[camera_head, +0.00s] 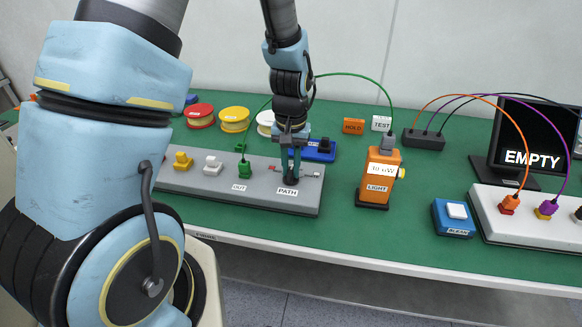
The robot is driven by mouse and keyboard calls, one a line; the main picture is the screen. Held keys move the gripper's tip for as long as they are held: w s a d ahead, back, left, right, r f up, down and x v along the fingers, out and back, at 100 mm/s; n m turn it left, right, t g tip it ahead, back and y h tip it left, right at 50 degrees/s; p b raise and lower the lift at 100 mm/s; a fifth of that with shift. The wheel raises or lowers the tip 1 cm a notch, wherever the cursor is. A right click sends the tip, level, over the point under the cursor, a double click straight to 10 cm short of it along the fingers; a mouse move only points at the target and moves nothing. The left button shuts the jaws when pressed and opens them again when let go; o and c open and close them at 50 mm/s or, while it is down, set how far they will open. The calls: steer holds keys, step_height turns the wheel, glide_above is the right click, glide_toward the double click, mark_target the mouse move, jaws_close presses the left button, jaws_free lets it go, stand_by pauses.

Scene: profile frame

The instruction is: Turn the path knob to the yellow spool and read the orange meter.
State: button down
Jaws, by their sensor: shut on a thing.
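My gripper (291,160) points down at the right end of the grey panel and is shut on the black path knob (291,180), above the PATH label. The fingers hide most of the knob, so I cannot tell its setting. The yellow spool (234,119) lies behind the panel, between a red spool (199,115) and a white spool (266,122) partly hidden by my arm. The orange meter (377,172) stands upright right of the panel, labelled LIGHT, with a white display that seems to read 10 uW. A green cable runs to its top.
The grey panel (225,194) carries yellow, white and green connectors. A blue box (318,153) sits behind my gripper. HOLD (354,126) and TEST (382,123) tags lie farther back. A blue button box (453,218), a white-grey strip and a screen (530,145) reading EMPTY stand right.

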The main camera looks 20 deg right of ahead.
mark_target(291, 170)
steer(key=c, duration=0.8)
jaws_free()
step_height(291, 170, up, 11)
steer(key=shift+f+b, duration=0.1)
steer(key=shift+b, duration=0.85)
steer(key=a+n, duration=0.1)
steer(key=a, duration=0.6)
steer(key=s+a+n+t, duration=0.1)
steer(key=a+n, duration=0.1)
steer(key=a, duration=0.6)
steer(key=a+n, duration=0.1)
steer(key=a, duration=0.7)
steer(key=shift+s+a+n+t, duration=0.25)
steer(key=shift+s+n+t, duration=0.05)
steer(key=shift+s, duration=0.1)
